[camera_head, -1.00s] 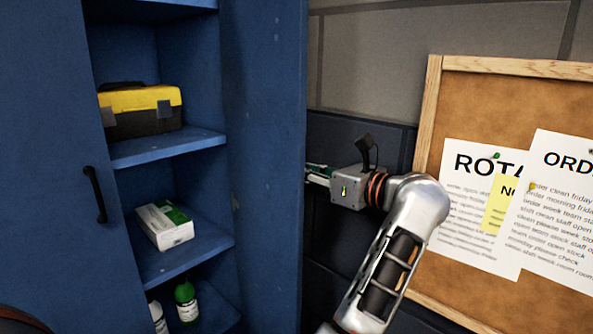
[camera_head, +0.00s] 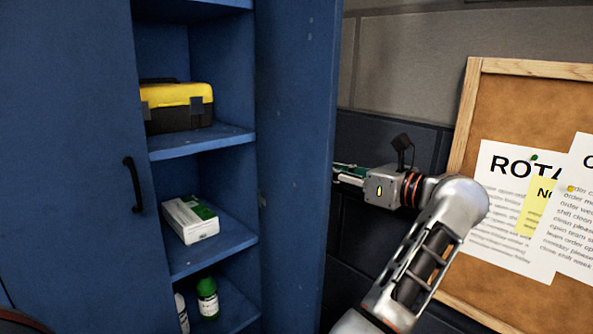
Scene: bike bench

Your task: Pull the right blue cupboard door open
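The right blue cupboard door (camera_head: 295,150) stands swung open, showing its inner face, with its free edge towards me. My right gripper (camera_head: 347,174) is at the right of that edge, on the door's outer side. Its fingertips are hidden behind the door, so I cannot see whether they hold or touch anything. The right door's handle is not visible. The left blue door (camera_head: 65,130) covers the left part of the cupboard and has a black handle (camera_head: 133,185). My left gripper is not in view.
Cupboard shelves hold a yellow and black toolbox (camera_head: 177,107), a white and green box (camera_head: 190,219) and a green bottle (camera_head: 208,298). A white bottle (camera_head: 182,314) is partly hidden. A cork board (camera_head: 490,110) with papers hangs on the wall, close behind my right arm.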

